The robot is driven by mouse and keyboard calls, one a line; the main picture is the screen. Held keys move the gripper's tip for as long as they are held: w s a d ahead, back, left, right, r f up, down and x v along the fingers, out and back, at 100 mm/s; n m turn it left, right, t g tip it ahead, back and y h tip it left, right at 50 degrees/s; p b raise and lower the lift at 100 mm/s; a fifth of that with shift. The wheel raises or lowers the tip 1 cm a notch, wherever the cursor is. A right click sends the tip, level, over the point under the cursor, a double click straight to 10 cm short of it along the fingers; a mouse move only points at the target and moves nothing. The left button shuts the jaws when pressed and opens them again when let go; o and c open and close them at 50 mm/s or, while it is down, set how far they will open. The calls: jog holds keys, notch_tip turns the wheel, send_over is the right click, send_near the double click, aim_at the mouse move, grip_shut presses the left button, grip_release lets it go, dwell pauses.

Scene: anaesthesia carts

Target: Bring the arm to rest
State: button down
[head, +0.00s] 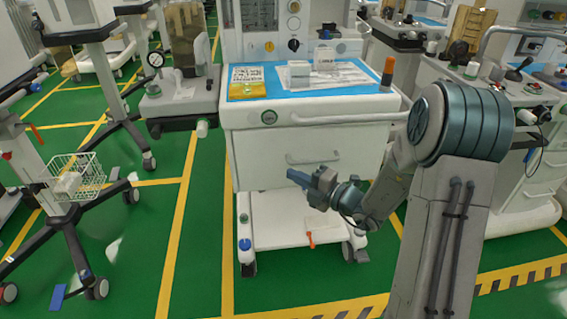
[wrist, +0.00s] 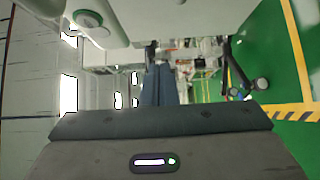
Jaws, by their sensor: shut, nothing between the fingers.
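My gripper (head: 291,176) is in the middle of the head view, in front of the white drawer of an anaesthesia cart (head: 268,164). My arm reaches in from the right and is bent, with the gripper pointing left. In the wrist view the two blue-grey fingers (wrist: 159,84) lie together, shut and with nothing between them. I cannot tell from the head view exactly how far the gripper is from the drawer front.
The cart's blue top (head: 290,82) carries a yellow-and-white card, small boxes and an orange-topped cylinder (head: 388,72). A wire basket (head: 75,178) hangs on a stand at left. Another cart (head: 530,185) stands at right. Green floor (head: 195,250) is open front left.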

jog(key=shift+v, duration=0.8)
